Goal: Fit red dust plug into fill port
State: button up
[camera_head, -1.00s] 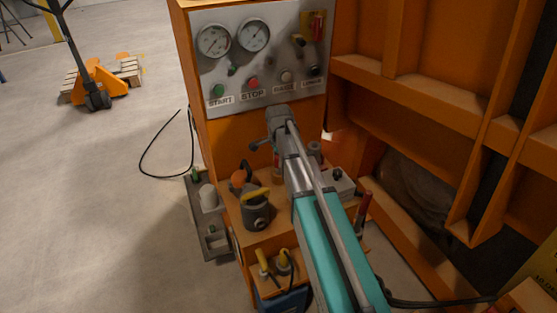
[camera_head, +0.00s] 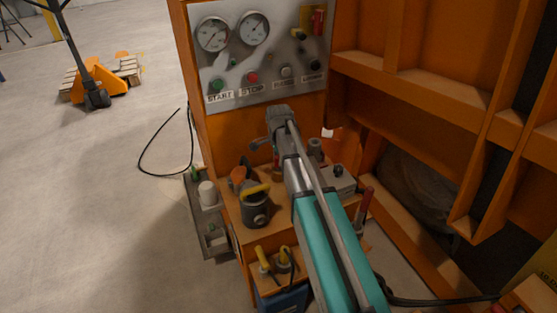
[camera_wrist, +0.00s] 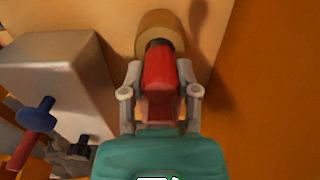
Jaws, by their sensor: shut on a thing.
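In the wrist view, my gripper (camera_wrist: 160,92) is shut on the red dust plug (camera_wrist: 160,68), one finger on each side. The plug's dark far end (camera_wrist: 158,46) lies in front of a round tan piece (camera_wrist: 160,22) on a pale orange surface. This piece may be the fill port. I cannot tell whether the plug touches it or sits in it. In the head view, my arm hides most of the gripper, the plug and the port area.
A grey block (camera_wrist: 58,80) stands left in the wrist view, near a blue-and-red handle (camera_wrist: 36,118). In the head view, a dark pot with a yellow handle (camera_head: 256,208) stands left of my arm. A gauge panel (camera_head: 270,75) rises behind.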

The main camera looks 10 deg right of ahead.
jog(key=shift+f, duration=0.2)
jog(key=o, duration=1)
jog(key=shift+r, duration=0.1)
notch_tip(320, 180, up, 11)
jog(key=p, duration=1.1)
dwell(0.7)
jog(key=s+r+n+p, duration=0.3)
jog(key=s+n, duration=0.2)
jog(key=s, duration=0.1)
jog(key=s+r+n+p, duration=0.3)
jog(key=s+n, duration=0.2)
jog(key=s, duration=0.2)
jog(key=s+a+r+n+p, duration=0.1)
jog(key=s+r+n+p, duration=0.3)
jog(key=s, duration=0.3)
jog(key=shift+s+n, duration=0.1)
jog(key=shift+n, duration=0.5)
